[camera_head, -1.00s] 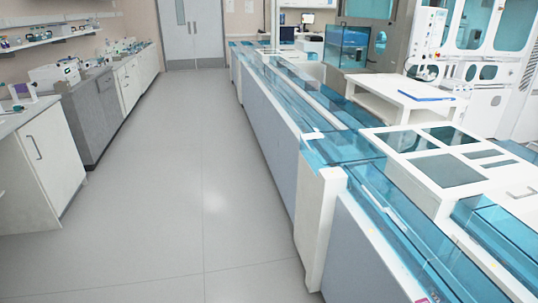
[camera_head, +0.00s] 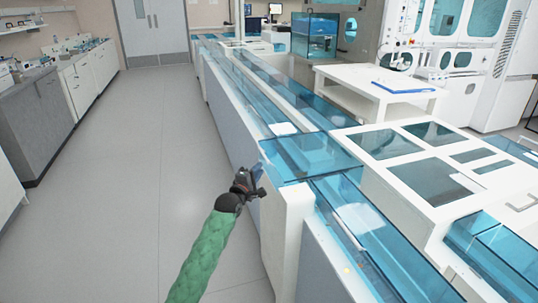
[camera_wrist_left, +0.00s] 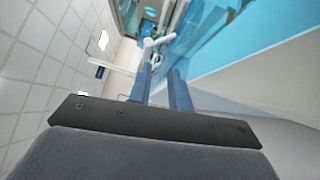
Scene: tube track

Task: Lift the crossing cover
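The crossing cover (camera_head: 308,153) is a clear blue lid over the track junction, beside the white end post. It looks closed and lies flat. My left gripper (camera_head: 258,174) is at the cover's near left edge, above the aisle side of the white post. In the left wrist view its two blue fingers (camera_wrist_left: 163,82) stand apart with a gap between them and nothing clearly held. A blue clear panel (camera_wrist_left: 265,35) fills the upper right of that view. Whether the fingers touch the cover cannot be told. My right gripper is in neither view.
The white post (camera_head: 283,235) stands just right of my left arm. Blue-covered track (camera_head: 240,85) runs to the back. A white framed panel (camera_head: 440,205) and a white table (camera_head: 350,75) are at the right. The grey floor aisle (camera_head: 150,150) is clear.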

